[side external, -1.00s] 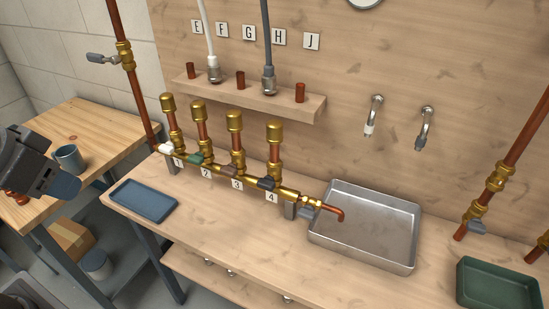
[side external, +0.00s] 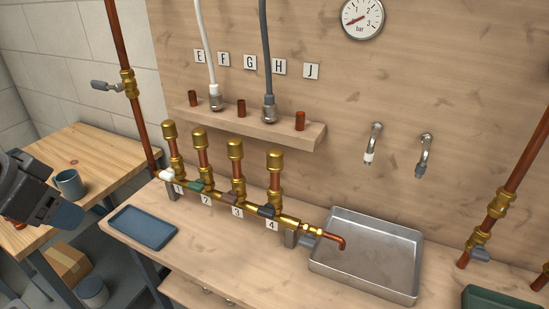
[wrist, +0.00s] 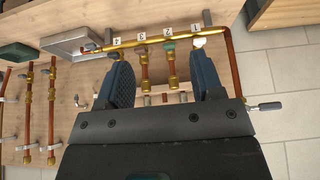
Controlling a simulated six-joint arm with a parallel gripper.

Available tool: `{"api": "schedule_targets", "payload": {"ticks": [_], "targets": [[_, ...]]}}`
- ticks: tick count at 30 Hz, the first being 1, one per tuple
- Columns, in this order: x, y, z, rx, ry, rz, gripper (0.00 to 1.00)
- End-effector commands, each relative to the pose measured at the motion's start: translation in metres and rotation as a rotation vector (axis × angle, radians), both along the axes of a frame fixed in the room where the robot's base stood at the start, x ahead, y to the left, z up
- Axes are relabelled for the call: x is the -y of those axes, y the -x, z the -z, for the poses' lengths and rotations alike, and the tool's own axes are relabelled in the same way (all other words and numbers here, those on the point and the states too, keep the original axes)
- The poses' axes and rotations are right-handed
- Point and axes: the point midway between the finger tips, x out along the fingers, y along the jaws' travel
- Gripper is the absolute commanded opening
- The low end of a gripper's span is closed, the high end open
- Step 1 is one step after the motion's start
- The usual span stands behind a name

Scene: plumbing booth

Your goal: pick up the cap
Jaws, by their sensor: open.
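Several brass caps top the upright copper stubs of the brass manifold (side external: 222,200): one over label 1 (side external: 168,129), one over label 2 (side external: 199,136), one over label 3 (side external: 235,149) and one over label 4 (side external: 274,160). I cannot tell which cap is meant. My gripper (side external: 66,214) is at the left edge of the side view, well apart from the manifold. In the wrist view its fingers (wrist: 160,70) are open with nothing between them. The caps over 2 (wrist: 173,82) and 3 (wrist: 147,84) show beyond the gap; the fingers largely hide the outer stubs.
A blue tray (side external: 143,228) lies left of the manifold on the bench, and a metal basin (side external: 366,286) stands to its right. A shelf (side external: 245,127) with copper stubs and two hoses is behind. A mug (side external: 69,184) stands on the side table near my gripper. A green tray (side external: 500,297) is at lower right.

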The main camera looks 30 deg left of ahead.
Motion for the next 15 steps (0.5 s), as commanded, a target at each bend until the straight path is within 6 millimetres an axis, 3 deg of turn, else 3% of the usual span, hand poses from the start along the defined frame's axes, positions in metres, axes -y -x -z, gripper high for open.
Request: {"api": "schedule_targets", "payload": {"ticks": [10,15], "targets": [[0.001,-0.003,-0.003,-0.001,0.000,0.007,0.69],[0.011,-0.035,-0.031,-0.019,-0.007,0.083,0.69]]}}
